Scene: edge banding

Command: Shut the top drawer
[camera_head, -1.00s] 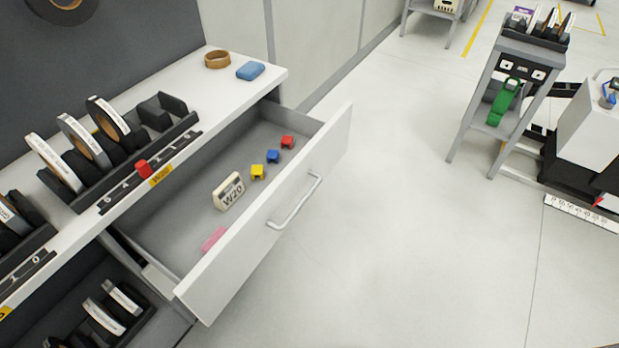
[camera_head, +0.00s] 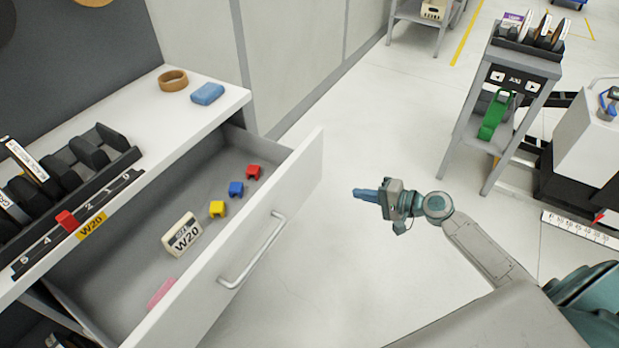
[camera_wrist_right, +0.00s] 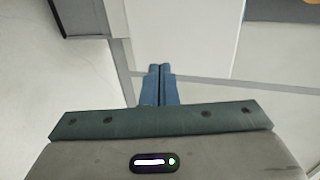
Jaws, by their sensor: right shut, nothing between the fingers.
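The top drawer (camera_head: 272,208) stands pulled out from under the white worktop, with a metal bar handle (camera_head: 253,252) on its front panel. Inside it lie a W20 block (camera_head: 181,234), a yellow piece (camera_head: 217,208), a blue piece (camera_head: 236,188), a red piece (camera_head: 253,172) and a pink piece (camera_head: 161,292). My right gripper (camera_head: 358,192) is shut and empty, to the right of the drawer front and apart from it. In the right wrist view its blue fingers (camera_wrist_right: 158,84) are together with nothing between them. My left gripper is not in view.
The worktop (camera_head: 205,130) holds a tape ring (camera_head: 173,80), a blue block (camera_head: 207,93) and a rack (camera_head: 70,205) with rolls. A grey stand (camera_head: 512,85) with a green tool (camera_head: 494,115) is at the right. The floor between is clear.

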